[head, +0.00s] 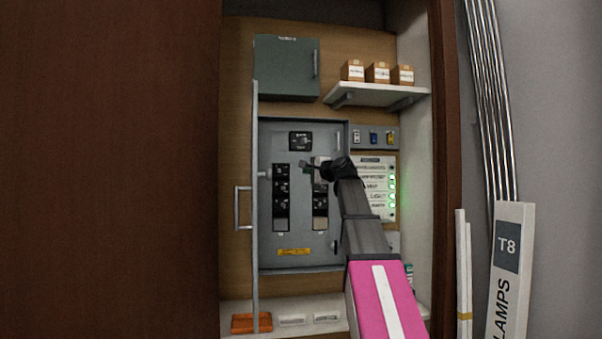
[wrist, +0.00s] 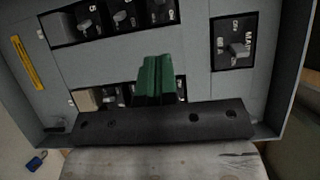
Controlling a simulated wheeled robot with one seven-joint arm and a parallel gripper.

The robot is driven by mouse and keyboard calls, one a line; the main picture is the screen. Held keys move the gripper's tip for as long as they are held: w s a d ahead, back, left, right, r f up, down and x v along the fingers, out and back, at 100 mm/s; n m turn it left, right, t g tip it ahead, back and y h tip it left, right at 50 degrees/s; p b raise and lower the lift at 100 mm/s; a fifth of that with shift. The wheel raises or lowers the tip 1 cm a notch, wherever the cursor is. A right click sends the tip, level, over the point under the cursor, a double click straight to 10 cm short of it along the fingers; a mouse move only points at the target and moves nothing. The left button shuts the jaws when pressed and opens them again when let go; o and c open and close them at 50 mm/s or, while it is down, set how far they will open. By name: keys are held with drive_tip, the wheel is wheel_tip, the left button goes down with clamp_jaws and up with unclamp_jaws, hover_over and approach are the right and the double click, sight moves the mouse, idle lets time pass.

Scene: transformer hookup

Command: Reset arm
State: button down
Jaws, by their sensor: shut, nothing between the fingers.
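My gripper (head: 307,166) is at the end of my arm in front of the grey breaker panel (head: 335,255) in the head view. In the wrist view its green fingers (wrist: 158,75) are together, with nothing held between them. They point at the panel face near the breaker switches, and I cannot tell if they touch it. The main switch (head: 300,141) is at the panel top; it also shows in the wrist view (wrist: 238,50). A left column of breakers (head: 281,190) is clear to see. The right column (head: 320,207) is partly hidden by my gripper and arm.
The panel's open door (head: 255,230) stands edge-on at left with a handle (head: 242,208). A label board (head: 375,165) with green lights is behind my arm. A shelf (head: 375,93) with three small boxes is above. Brown wood fills the left; a lamp box (head: 510,275) stands right.

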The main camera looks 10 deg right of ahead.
drive_tip(key=shift+s+d, duration=0.2)
drive_tip(key=shift+s, duration=0.2)
drive_tip(key=s+a+f+n+g+h, duration=0.1)
drive_tip(key=f+n+g, duration=0.1)
drive_tip(key=f, duration=1.2)
drive_tip(key=s+a+f+n+g+h, duration=0.1)
drive_tip(key=f+g+h, duration=0.15)
drive_tip(key=f, duration=1.15)
drive_tip(key=a+f+n+g+h, duration=0.1)
drive_tip(key=a+f+n+g, duration=0.15)
drive_tip(key=f, duration=1.25)
drive_tip(key=s+f+n+g+h, duration=0.1)
drive_tip(key=s+f+n+g, duration=0.1)
drive_tip(key=s+f, duration=0.6)
drive_tip(key=s+f+n+g+h, duration=0.2)
drive_tip(key=s+f, duration=0.6)
drive_tip(key=f, duration=0.6)
drive_tip(key=s+d+f+n+g+h, duration=0.1)
drive_tip(key=s+f+g, duration=0.3)
drive_tip(key=s+f, duration=0.4)
wheel_tip(320, 180, down, 4)
drive_tip(key=shift+s+r+n+g, duration=0.2)
drive_tip(key=shift+s+n+g, duration=0.15)
drive_tip(key=shift+n, duration=0.4)
drive_tip(key=shift+h, duration=0.25)
